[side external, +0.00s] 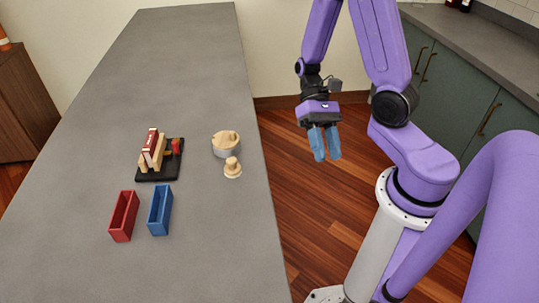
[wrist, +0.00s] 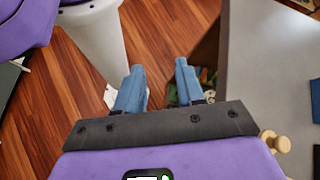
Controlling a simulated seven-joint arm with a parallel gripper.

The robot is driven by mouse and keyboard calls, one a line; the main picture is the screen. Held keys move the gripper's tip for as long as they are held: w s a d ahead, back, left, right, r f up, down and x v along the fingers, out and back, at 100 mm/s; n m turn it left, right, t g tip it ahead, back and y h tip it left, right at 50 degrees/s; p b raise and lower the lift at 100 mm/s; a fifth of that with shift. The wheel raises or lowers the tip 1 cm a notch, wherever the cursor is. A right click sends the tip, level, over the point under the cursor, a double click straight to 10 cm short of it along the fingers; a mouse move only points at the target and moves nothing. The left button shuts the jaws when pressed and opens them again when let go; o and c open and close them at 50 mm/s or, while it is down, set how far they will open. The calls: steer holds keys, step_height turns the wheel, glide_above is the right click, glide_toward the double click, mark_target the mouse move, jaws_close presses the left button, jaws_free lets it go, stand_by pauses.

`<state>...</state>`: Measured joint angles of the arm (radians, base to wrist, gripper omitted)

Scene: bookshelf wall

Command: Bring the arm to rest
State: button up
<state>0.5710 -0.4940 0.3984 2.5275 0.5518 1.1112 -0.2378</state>
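My gripper (side external: 325,148) hangs in the air off the right edge of the grey counter (side external: 190,60), above the wooden floor, in the side view. Its two blue fingers point down with a gap between them and nothing in it. In the wrist view my gripper (wrist: 158,78) also shows its fingers apart and empty, with the floor and the counter's side beyond. It touches nothing.
On the counter are a red bin (side external: 123,216), a blue bin (side external: 160,211), a black stand (side external: 158,172) holding book-like blocks, a round grey-and-wood container (side external: 226,145) and a wooden knob-shaped piece (side external: 232,168). Green cabinets (side external: 455,105) stand behind my arm.

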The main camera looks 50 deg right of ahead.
steer(key=s+a+r+n+t+h, duration=0.2)
steer(key=r+n+t+h, duration=0.1)
steer(key=n, duration=0.5)
steer(key=s+a+r+n+t+h, duration=0.2)
steer(key=r+n+t+h, duration=0.1)
steer(key=n, duration=0.5)
steer(key=shift+s+r+t, duration=0.4)
steer(key=shift+r+t, duration=0.05)
steer(key=shift+t, duration=0.75)
stand_by(0.4)
